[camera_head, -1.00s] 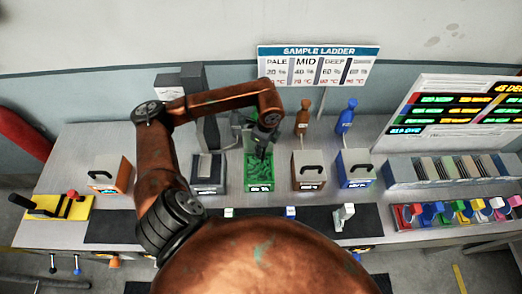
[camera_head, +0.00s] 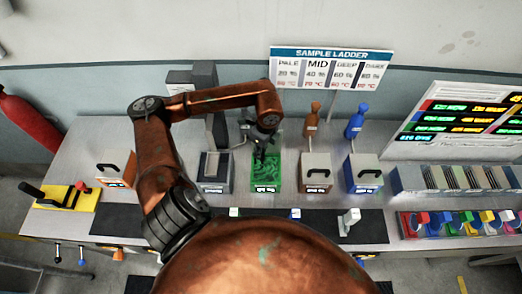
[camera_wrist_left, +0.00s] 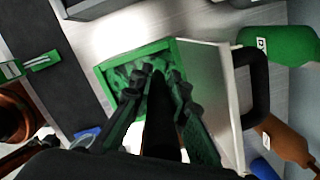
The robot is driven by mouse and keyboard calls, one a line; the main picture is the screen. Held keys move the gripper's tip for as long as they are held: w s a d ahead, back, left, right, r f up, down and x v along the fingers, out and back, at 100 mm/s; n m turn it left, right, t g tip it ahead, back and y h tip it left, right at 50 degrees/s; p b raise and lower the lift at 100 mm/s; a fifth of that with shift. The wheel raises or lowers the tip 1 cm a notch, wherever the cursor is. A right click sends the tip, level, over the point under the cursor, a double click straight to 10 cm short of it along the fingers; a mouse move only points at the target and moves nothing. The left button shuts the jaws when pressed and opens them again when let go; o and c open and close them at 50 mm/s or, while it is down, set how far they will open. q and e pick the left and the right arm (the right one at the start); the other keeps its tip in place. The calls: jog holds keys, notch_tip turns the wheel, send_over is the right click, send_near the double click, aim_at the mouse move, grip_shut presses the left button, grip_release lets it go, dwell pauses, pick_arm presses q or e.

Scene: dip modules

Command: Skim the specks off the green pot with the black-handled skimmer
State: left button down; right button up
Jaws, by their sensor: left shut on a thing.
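The green pot (camera_head: 265,184) stands in the row of pots at the middle of the bench, open, with mottled green contents. Its green rim also shows in the wrist view (camera_wrist_left: 108,84). My left gripper (camera_head: 264,147) is over the pot, pointing down. In the wrist view its dark fingers (camera_wrist_left: 156,95) are shut around a black handle (camera_wrist_left: 162,125), which looks like the skimmer's. The skimmer's head is hidden, and I cannot tell whether it touches the contents. Single specks are too small to make out. My right gripper is not in view.
A pale lid with a black handle (camera_wrist_left: 212,100) is beside the green pot. Closed pots with handled lids (camera_head: 316,165) (camera_head: 363,168) stand to the right, a grey one (camera_head: 214,185) to the left. Bottles (camera_head: 355,122) stand behind.

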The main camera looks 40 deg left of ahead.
pick_arm(q)
jog(key=shift+s+d+p, duration=0.3)
jog(key=shift+s+d, duration=1.4)
jog(key=shift+s, duration=0.25)
jog(key=shift+w+d, duration=0.1)
jog(key=shift+w+d+b, duration=0.4)
jog(key=shift+w+d, duration=0.55)
jog(key=shift+d, duration=0.15)
jog(key=shift+a, duration=0.1)
jog(key=shift+w+a+b, duration=0.45)
jog(key=shift+w+a, duration=0.4)
jog(key=shift+w, duration=0.15)
jog(key=shift+w+a+b, duration=0.4)
jog(key=shift+w+a, duration=0.4)
jog(key=shift+w, duration=0.2)
jog(key=shift+s+a, duration=1.1)
jog(key=shift+a, duration=0.1)
jog(key=shift+s+d, duration=0.1)
jog(key=shift+d, duration=0.05)
